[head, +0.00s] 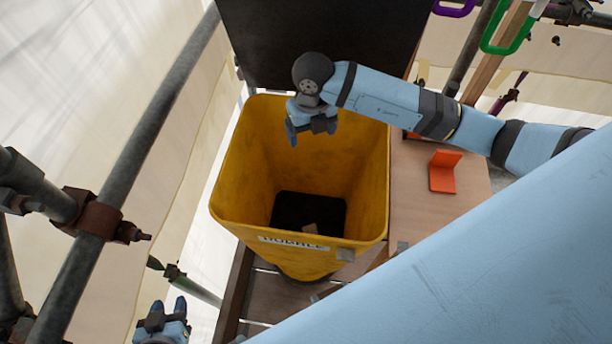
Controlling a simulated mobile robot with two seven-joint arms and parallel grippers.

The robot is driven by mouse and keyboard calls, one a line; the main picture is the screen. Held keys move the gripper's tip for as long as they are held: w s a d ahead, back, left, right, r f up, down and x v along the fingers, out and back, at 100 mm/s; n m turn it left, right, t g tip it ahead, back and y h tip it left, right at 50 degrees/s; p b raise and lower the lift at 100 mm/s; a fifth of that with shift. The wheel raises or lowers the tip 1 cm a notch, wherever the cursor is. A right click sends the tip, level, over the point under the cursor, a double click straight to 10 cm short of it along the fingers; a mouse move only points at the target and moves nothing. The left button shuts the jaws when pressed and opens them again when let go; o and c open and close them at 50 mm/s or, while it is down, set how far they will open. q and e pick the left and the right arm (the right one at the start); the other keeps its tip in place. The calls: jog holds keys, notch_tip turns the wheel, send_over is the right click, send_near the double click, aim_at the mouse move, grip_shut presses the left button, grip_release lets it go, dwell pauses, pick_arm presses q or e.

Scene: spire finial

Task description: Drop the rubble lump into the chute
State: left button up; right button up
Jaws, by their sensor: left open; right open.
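The chute (233,185) is a yellow, open-topped, tapering bin with a dark opening at its bottom and a white label on its near rim. A small tan-brown piece (310,229) shows inside, low down by the dark opening; it may be the rubble lump, but it is too small to be sure. My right gripper (312,130) is open and empty, above the far part of the chute mouth. My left gripper (168,307) is open at the bottom left edge of the view, outside the chute, with nothing seen between its fingers.
A wooden board (420,210) right of the chute carries an orange angled bracket (445,170). A dark panel (320,40) stands behind the chute. Scaffold poles (130,150) with clamps run along the left. Green (508,30) and purple handles hang at the top right.

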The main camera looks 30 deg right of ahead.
notch_tip(320, 180, up, 8)
jog(key=shift+f, duration=0.2)
dwell(0.3)
